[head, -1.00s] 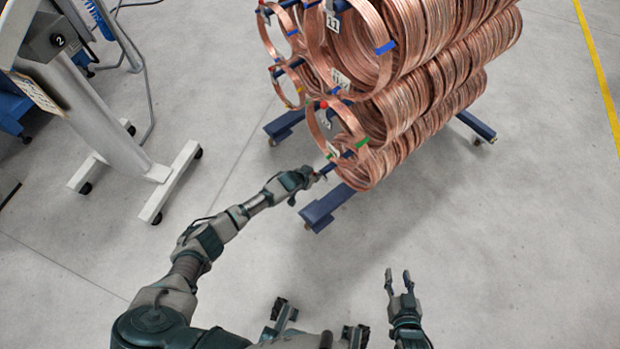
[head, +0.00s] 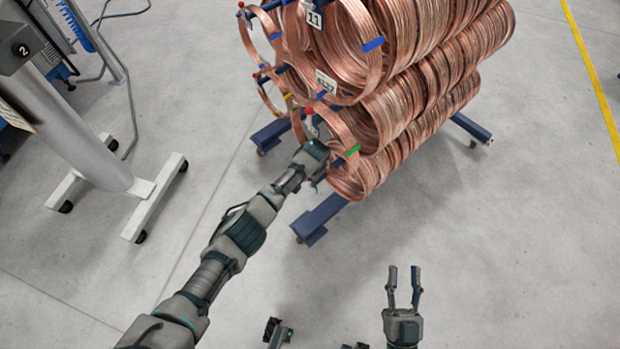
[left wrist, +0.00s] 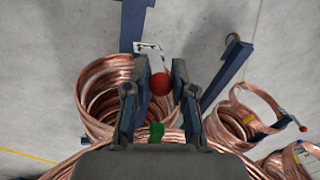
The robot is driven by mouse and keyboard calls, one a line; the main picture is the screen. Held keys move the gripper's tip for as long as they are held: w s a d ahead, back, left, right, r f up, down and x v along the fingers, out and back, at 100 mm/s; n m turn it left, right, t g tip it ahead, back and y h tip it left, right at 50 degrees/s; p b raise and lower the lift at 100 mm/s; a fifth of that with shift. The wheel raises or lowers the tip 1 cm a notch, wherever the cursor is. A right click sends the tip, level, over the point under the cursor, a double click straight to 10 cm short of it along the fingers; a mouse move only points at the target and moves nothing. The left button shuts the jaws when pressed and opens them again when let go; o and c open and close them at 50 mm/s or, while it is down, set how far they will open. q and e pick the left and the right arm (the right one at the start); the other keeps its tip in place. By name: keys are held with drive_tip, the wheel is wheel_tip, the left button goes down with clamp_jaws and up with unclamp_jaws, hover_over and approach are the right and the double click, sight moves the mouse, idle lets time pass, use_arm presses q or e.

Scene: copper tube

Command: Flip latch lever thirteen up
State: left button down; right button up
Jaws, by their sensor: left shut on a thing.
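The copper coil rack (head: 310,215) stands ahead with coils on stacked arms. The lowest near arm carries a lever with a red knob (head: 309,111), seen just above my left gripper (head: 322,158). In the left wrist view the red knob (left wrist: 160,84) lies between the two fingers of my left gripper (left wrist: 158,88), with a white tag (left wrist: 150,52) just beyond. The gripper is shut on the lever; its shaft is mostly hidden. The tag's number is not legible here. Tags 11 (head: 314,17) and 12 (head: 326,82) mark the arms above. My right gripper (head: 404,288) is open and empty above the floor.
Copper coils (head: 350,172) hang close behind and right of my left gripper, one with green tape (head: 352,151). More coil loops (head: 272,95) hang left of the lever. A wheeled grey stand (head: 150,205) is at the left. The floor between is clear.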

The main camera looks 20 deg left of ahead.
use_arm(q)
drive_tip(key=shift+w+a+g+y+b, duration=0.1)
drive_tip(key=shift+w+g+y+b, duration=0.15)
drive_tip(key=shift+g+b, duration=0.2)
use_arm(e)
drive_tip(key=shift+s+d+r+m+t, duration=0.2)
drive_tip(key=shift+s+r+m+t, duration=0.1)
drive_tip(key=shift+s+r+t, duration=1.1)
drive_tip(key=shift+w+f, duration=0.15)
drive_tip(key=shift+w, duration=0.2)
use_arm(q)
drive_tip(key=c, duration=1.2)
unclamp_jaws()
drive_tip(key=shift+o, duration=1.1)
drive_tip(key=shift+f, duration=0.15)
use_arm(e)
drive_tip(key=shift+w+a, duration=0.1)
drive_tip(key=shift+w, duration=0.1)
